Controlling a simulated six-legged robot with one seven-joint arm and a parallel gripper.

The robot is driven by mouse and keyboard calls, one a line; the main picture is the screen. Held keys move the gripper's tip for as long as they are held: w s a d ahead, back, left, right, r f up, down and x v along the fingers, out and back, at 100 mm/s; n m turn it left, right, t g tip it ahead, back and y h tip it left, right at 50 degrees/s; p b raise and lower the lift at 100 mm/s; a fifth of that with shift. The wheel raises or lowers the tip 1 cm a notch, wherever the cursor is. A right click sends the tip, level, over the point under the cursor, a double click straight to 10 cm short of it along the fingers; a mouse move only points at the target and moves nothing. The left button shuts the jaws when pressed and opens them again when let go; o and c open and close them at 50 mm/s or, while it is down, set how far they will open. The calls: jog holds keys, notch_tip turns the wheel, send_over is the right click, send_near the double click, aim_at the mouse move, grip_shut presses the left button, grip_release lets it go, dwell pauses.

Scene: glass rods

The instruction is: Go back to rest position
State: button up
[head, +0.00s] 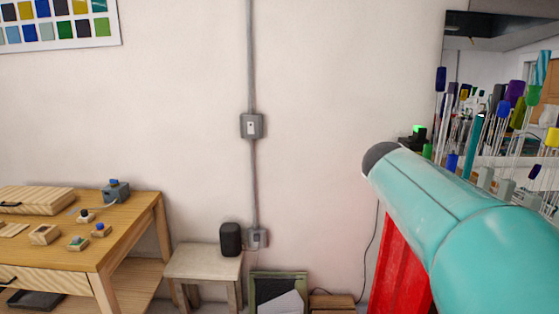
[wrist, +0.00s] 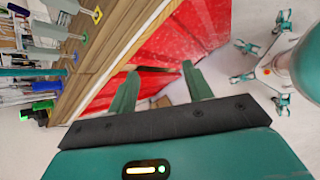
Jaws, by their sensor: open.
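My gripper (wrist: 160,68) shows in the wrist view with its two teal fingers spread apart. Nothing is between the fingertips. Behind them is the red front of a cabinet (wrist: 205,32), and I see no contact with it. In the head view my teal arm reaches in from the right edge, and my gripper is not visible there. Glass rods with coloured ends (head: 503,108) stand behind my arm at the right of the head view, partly hidden by it.
A wooden table (head: 130,228) with small blocks stands at the left. A small stool (head: 203,262) holds a dark speaker (head: 231,239). A wooden edge (wrist: 112,62) runs along the cabinet top in the wrist view.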

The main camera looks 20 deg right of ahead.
jog(key=a+f+m+t+y, duration=0.2)
jog(key=a+f, duration=0.2)
jog(key=a, duration=0.6)
jog(key=a+f+m+t+y, duration=0.2)
jog(key=a+f+t+y, duration=0.1)
jog(key=a, duration=0.8)
jog(key=a+f+m+t+y, duration=0.3)
jog(key=a+f, duration=0.2)
jog(key=a, duration=0.5)
jog(key=shift+a, duration=0.35)
